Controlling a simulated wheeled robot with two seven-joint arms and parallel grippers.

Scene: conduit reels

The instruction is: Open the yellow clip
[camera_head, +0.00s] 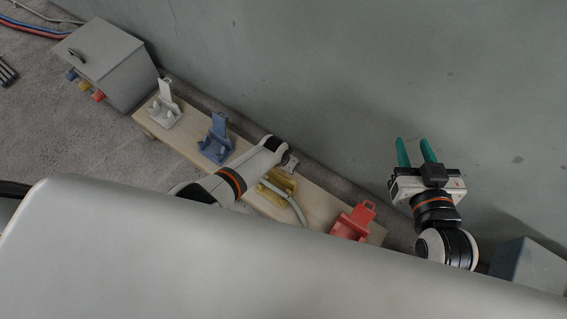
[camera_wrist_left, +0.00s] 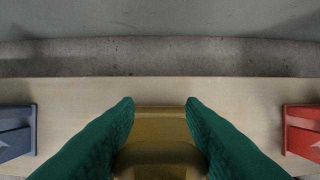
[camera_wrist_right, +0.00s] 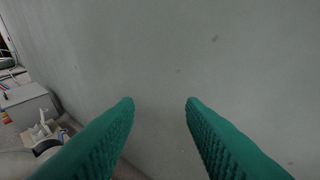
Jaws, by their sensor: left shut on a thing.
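The yellow clip (camera_head: 284,183) sits on the wooden board, partly hidden behind my left arm, with a pale conduit (camera_head: 297,209) running from it towards the front. In the left wrist view the yellow clip (camera_wrist_left: 160,121) lies between the green fingers of my left gripper (camera_wrist_left: 160,102), which is shut on it. In the head view the left fingertips are hidden. I cannot tell whether the clip's lid is lifted. My right gripper (camera_head: 415,152) is open and empty, raised by the wall to the right of the board; its fingers also show apart in the right wrist view (camera_wrist_right: 160,102).
A white clip (camera_head: 164,108), a blue clip (camera_head: 215,140) and a red clip (camera_head: 352,222) stand on the board (camera_head: 319,206). A grey box (camera_head: 108,62) is at the far left. The grey wall (camera_head: 330,70) rises close behind the board.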

